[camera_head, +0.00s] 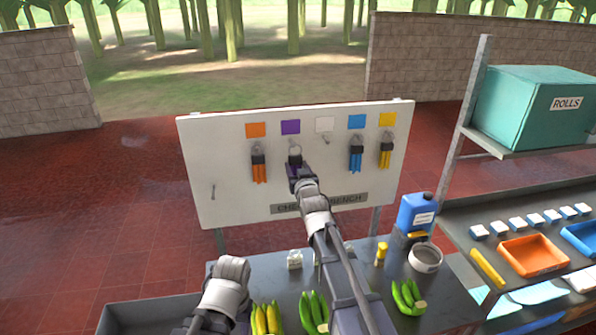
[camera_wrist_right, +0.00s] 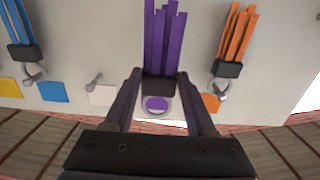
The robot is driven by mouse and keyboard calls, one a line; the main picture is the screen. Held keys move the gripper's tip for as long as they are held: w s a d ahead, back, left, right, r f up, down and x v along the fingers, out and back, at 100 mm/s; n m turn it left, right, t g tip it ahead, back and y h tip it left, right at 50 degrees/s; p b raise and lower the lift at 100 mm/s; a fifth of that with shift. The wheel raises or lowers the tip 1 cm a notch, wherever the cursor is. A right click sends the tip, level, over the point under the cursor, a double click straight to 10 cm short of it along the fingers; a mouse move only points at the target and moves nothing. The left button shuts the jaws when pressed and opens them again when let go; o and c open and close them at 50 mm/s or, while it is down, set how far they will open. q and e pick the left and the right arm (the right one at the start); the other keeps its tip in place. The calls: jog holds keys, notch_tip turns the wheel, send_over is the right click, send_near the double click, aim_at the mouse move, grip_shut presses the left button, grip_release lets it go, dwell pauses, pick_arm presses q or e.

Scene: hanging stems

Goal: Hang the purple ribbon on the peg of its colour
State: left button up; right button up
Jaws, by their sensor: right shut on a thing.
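The purple ribbon (camera_wrist_right: 165,40) is a bunch of purple strips with a black clip and a grey ring. My right gripper (camera_wrist_right: 157,88) is shut on its black clip in the right wrist view. In the head view the right gripper (camera_head: 298,172) is at the board below the purple square (camera_head: 290,127) and hides most of the ribbon. The ring lies over the purple square in the wrist view, with purple showing through it. I cannot tell whether the ring is around its peg. Only part of my left arm shows at the lower left; its fingers are not visible.
The white board (camera_head: 225,160) carries an orange ribbon (camera_head: 259,170), a blue ribbon (camera_head: 355,158) and a yellow ribbon (camera_head: 386,155) under their squares. The peg below the white square (camera_head: 325,124) is bare.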

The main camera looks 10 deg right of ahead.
jog(key=shift+w+f, duration=0.15)
jog(key=shift+w, duration=1.9)
jog(key=shift+w+f+b, duration=0.5)
jog(key=shift+w+b, duration=0.15)
jog(key=shift+w, duration=0.05)
jog(key=o, duration=1.4)
